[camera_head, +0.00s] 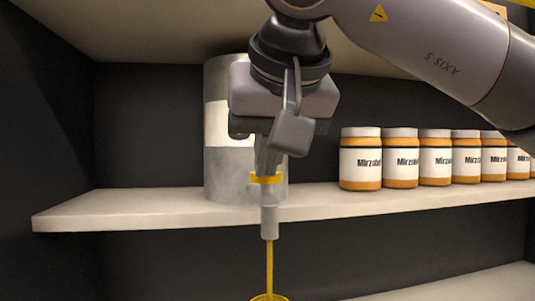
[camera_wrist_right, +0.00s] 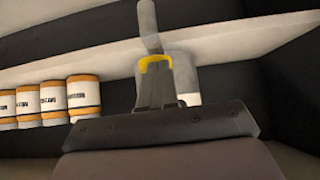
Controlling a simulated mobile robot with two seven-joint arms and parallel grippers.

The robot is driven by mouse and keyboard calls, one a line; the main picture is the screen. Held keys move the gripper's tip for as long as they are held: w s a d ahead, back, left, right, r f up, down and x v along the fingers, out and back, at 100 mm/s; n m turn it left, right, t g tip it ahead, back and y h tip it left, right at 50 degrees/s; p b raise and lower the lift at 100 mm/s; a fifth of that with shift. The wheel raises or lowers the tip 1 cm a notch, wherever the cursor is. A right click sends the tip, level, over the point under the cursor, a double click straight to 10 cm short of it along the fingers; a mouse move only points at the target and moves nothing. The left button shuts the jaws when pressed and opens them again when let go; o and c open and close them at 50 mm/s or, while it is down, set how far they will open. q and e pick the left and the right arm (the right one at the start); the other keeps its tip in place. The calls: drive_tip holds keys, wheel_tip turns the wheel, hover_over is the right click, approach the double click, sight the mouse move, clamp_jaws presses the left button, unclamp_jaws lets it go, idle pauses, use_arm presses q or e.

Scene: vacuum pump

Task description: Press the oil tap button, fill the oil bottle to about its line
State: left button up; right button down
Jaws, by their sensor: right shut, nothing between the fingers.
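A grey metal oil canister (camera_head: 220,178) with a pale label stands on the shelf. Its tap has a yellow button part (camera_head: 266,180) and a grey spout (camera_head: 269,222). A yellow oil stream (camera_head: 269,265) runs from the spout straight down. At the bottom edge it meets a yellow round thing (camera_head: 268,297), likely the oil bottle's top; its body and line are out of view. My right gripper (camera_head: 267,168) is shut and empty, its tips against the yellow part. The wrist view shows the gripper (camera_wrist_right: 156,70) at the yellow part (camera_wrist_right: 156,60). My left gripper is not in view.
Several orange jars with white labels (camera_head: 360,160) stand in a row on the shelf (camera_head: 120,212), right of the canister. Another shelf board (camera_head: 140,35) lies above. The shelf left of the canister is clear.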

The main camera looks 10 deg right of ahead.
drive_tip(key=v, duration=0.7)
idle(0.3)
idle(0.4)
